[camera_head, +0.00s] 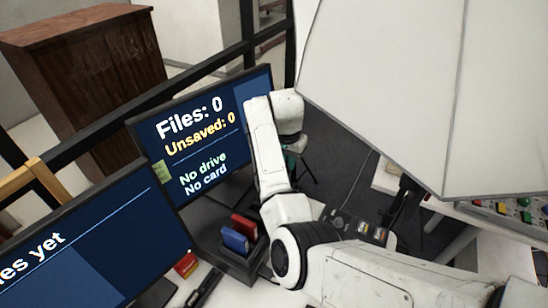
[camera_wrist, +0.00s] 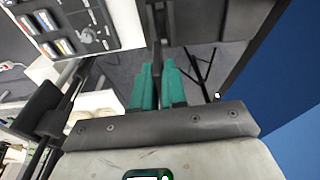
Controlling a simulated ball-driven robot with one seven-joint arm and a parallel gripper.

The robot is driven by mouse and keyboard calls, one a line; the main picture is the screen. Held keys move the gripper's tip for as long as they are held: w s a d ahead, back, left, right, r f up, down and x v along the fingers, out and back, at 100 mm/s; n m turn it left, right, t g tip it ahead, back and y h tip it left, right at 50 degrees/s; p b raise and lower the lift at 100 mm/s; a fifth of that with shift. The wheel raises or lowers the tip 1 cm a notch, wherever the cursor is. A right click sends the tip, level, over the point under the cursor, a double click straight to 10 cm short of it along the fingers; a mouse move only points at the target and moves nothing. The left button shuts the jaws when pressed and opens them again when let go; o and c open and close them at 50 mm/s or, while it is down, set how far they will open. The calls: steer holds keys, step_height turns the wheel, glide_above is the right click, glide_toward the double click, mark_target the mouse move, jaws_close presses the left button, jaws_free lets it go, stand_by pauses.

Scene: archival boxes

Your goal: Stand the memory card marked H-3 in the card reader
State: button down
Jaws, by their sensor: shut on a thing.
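My gripper (camera_wrist: 157,88) shows teal fingers in the wrist view, close together around a thin dark thing (camera_wrist: 157,72) seen nearly edge-on. I cannot read any mark on it. A dark panel (camera_head: 345,222) with small coloured cards lies right of the arm. Likely the same cards show on a grey panel (camera_wrist: 88,38) at the wrist view's upper left. No H-3 mark is legible, and I cannot pick out the card reader for sure.
A dark holder (camera_head: 228,262) bears a red block (camera_head: 243,226) and a blue block (camera_head: 235,241). A monitor (camera_head: 185,130) reads "No drive, No card"; another screen (camera_head: 110,250) stands at lower left. A red-and-yellow item (camera_head: 186,265) lies on the white desk. Large pale panels (camera_head: 400,80) fill the upper right.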

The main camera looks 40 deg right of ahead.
steer(key=shift+w+r, duration=0.15)
steer(key=shift+w, duration=0.25)
steer(key=shift+f+b, duration=3.1)
steer(key=shift+f, duration=1.15)
steer(key=shift+f+b, duration=0.55)
steer(key=shift+f, duration=0.45)
steer(key=c, duration=1.1)
jaws_free()
steer(key=shift+r, duration=0.1)
step_height(320, 180, up, 10)
steer(key=a+b, duration=0.1)
steer(key=shift+s+a+r, duration=0.25)
steer(key=shift+a, duration=0.05)
steer(key=shift+f, duration=0.1)
